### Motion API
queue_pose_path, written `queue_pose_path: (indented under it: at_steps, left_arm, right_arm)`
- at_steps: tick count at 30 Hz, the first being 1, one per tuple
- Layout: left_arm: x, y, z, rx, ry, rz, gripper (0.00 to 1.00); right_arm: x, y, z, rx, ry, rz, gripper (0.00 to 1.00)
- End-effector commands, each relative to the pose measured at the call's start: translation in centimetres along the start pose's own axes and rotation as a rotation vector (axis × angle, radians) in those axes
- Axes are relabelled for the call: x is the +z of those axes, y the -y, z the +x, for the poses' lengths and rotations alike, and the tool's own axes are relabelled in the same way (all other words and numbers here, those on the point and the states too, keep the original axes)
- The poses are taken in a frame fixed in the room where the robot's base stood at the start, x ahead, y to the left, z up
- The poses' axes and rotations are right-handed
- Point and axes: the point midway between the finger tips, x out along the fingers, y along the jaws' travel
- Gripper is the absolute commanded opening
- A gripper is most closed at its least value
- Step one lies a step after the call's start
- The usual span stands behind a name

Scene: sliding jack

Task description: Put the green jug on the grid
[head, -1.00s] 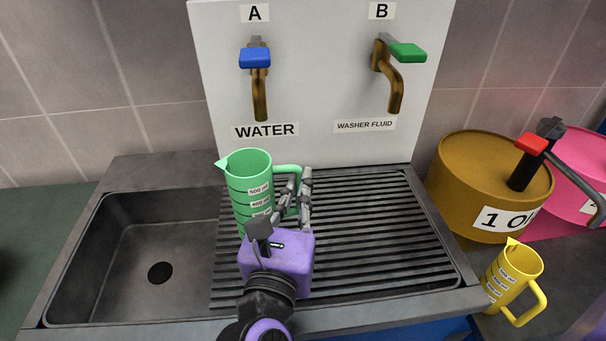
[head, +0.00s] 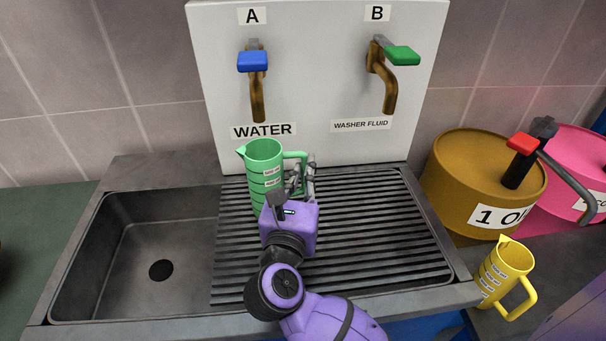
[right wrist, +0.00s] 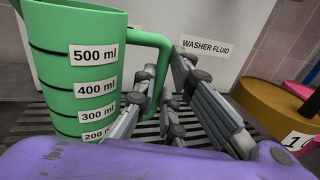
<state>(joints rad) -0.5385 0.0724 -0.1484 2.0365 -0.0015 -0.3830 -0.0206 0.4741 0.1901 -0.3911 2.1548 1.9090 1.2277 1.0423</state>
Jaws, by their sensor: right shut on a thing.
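The green jug (head: 262,172) is upright at the back left of the ribbed grid (head: 370,235), below the WATER tap; I cannot tell whether its base touches the ribs. My right gripper (head: 303,180) is shut on the jug's handle, on the jug's right side. In the right wrist view the jug (right wrist: 80,70) fills the left, with its volume labels facing me, and the fingers (right wrist: 165,100) are around the handle. My left gripper is not in view.
The sink basin (head: 130,255) is left of the grid. The panel has a blue-handled tap (head: 254,75) and a green-handled tap (head: 390,75). A yellow jug (head: 505,272) and a brown drum (head: 480,180) stand at the right. The grid's right part is clear.

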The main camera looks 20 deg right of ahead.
Motion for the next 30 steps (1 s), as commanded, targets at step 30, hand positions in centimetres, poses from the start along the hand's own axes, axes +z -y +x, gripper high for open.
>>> queue_pose_path:
  at_steps: [30]
  left_arm:
    - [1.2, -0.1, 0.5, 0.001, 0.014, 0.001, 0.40]
  right_arm:
    - [-0.4, 0.0, -5.5, 0.000, -0.008, 0.000, 0.29]
